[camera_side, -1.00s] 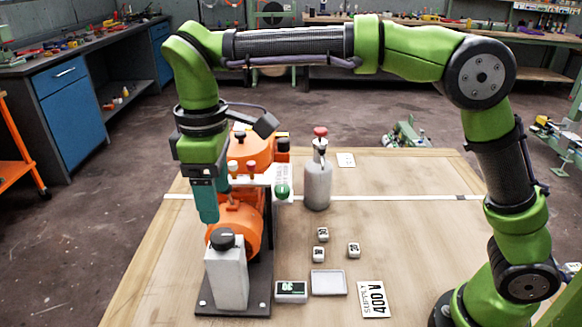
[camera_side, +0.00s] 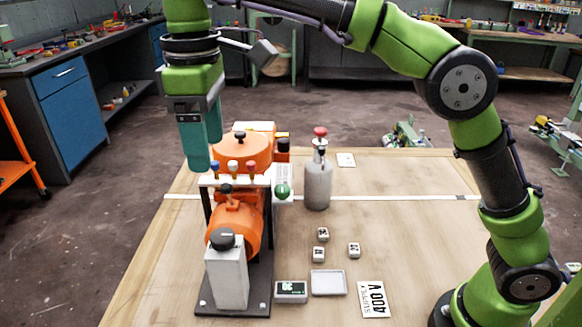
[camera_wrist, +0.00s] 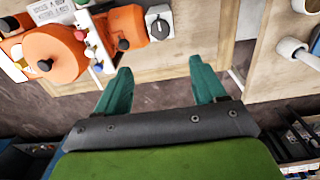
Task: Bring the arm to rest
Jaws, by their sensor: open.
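My gripper (camera_side: 201,150) hangs fingers-down in the side view, raised above the left edge of the orange machine (camera_side: 236,222). Its teal fingers overlap each other from this side. In the wrist view my gripper (camera_wrist: 163,84) shows two teal fingers spread apart with nothing between them. The machine also shows in the wrist view (camera_wrist: 50,55), ahead and to the left of the fingers. It has a grey box with a black knob (camera_side: 226,272) at its front and a row of coloured terminals on a white strip.
On the wooden table (camera_side: 420,240) stand a grey bottle with a red top (camera_side: 318,180), several small numbered blocks (camera_side: 354,250), a small display (camera_side: 291,291), a shallow tray (camera_side: 328,283) and a "400 V" card (camera_side: 373,299). The table's right part is mostly clear.

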